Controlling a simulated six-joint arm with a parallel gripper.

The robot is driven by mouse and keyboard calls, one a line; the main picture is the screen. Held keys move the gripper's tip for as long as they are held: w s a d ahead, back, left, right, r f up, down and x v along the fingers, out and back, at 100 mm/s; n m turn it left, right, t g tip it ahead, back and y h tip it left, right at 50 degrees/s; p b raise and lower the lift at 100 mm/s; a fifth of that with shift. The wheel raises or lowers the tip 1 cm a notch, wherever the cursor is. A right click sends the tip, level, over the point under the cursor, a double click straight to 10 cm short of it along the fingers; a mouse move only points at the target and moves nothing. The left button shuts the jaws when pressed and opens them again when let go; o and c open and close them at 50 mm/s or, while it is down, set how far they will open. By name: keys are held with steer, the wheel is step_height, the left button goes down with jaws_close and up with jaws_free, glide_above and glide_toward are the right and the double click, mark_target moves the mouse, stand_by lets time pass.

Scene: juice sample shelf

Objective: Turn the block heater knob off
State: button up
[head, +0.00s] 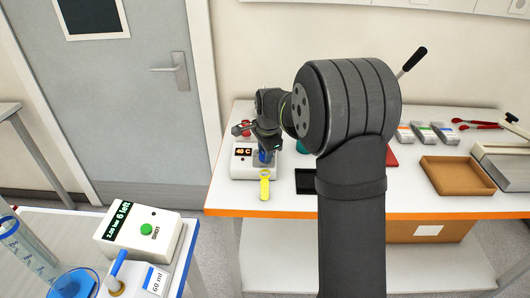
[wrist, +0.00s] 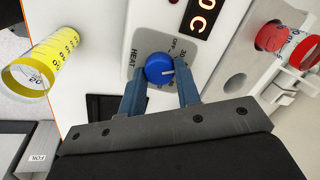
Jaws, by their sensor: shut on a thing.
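The block heater (head: 241,170) is a white box with a lit orange-red display, on the far left of the orange-edged table. Its display (wrist: 201,18) shows partly in the wrist view, ending in "0 C". The round blue knob (wrist: 157,66) sits on a grey dial plate marked HEAT, with OFF and 30 legible around it. A pale pointer line on the knob faces right in the wrist view. My gripper (wrist: 160,78) is shut on the knob, one finger on each side. In the head view my gripper (head: 266,152) reaches down at the heater's front and partly hides the knob.
A yellow graduated cylinder (wrist: 40,66) stands close beside the heater, and it also shows in the head view (head: 264,186). A red-capped item (wrist: 271,37) is on the heater's other side. A dark flat pad (head: 305,181) and a brown tray (head: 456,175) lie farther right.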

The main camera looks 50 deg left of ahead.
steer(key=n, duration=0.4)
steer(key=shift+a+n, duration=0.1)
steer(key=shift+n, duration=0.2)
steer(key=shift+n+h, duration=0.4)
steer(key=shift+n, duration=2.1)
steer(key=o, duration=1)
steer(key=shift+c, duration=0.2)
step_height(320, 180, up, 17)
steer(key=s+d, duration=0.2)
steer(key=shift+d+r, duration=0.15)
steer(key=f, duration=0.5)
steer(key=w+a+f, duration=0.1)
steer(key=f, duration=0.5)
steer(key=w+a+f, duration=0.1)
steer(key=f, duration=0.5)
steer(key=shift+a+f, duration=0.15)
steer(key=shift+a, duration=0.05)
